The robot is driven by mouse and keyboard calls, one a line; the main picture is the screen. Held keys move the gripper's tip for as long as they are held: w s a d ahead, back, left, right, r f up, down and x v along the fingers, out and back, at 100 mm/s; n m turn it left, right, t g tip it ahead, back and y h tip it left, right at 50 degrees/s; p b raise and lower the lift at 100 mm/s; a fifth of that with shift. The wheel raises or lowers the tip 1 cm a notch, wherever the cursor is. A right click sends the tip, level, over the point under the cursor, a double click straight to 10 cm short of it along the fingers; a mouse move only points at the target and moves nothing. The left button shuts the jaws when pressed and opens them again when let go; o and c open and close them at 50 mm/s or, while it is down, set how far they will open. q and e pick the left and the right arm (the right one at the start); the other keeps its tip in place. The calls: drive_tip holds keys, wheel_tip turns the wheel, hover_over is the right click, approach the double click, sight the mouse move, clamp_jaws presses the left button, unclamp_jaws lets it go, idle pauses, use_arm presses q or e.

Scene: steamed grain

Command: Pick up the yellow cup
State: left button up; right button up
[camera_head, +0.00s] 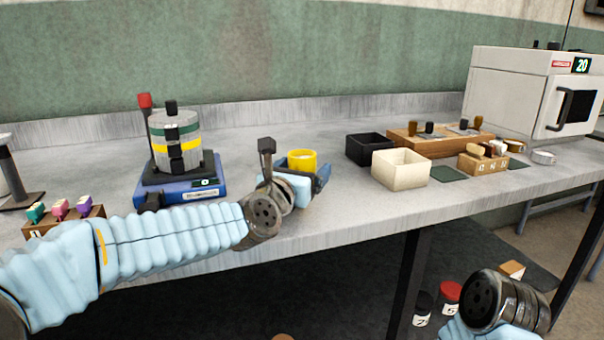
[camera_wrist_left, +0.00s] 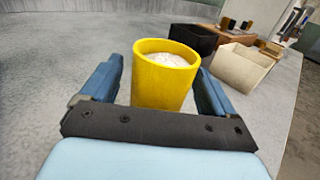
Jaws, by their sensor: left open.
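The yellow cup (camera_head: 302,160) stands upright on the grey counter in the head view, partly hidden behind my left gripper (camera_head: 300,178). In the left wrist view the yellow cup (camera_wrist_left: 163,80) holds a pale, whitish content. My left gripper (camera_wrist_left: 162,95) is open, with one blue finger on each side of the cup. A small gap shows by the left finger; whether the right finger touches the cup I cannot tell. My right wrist shows at the lower right of the head view, below the counter, but its gripper fingers are out of view.
A black box (camera_head: 369,148) and a cream box (camera_head: 401,168) stand to the right of the cup. A blue-based device (camera_head: 195,190) stands to the left. A white oven-like machine (camera_head: 530,92) is at the back right. The counter behind the cup is clear.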

use_arm(q)
clamp_jaws()
idle(0.4)
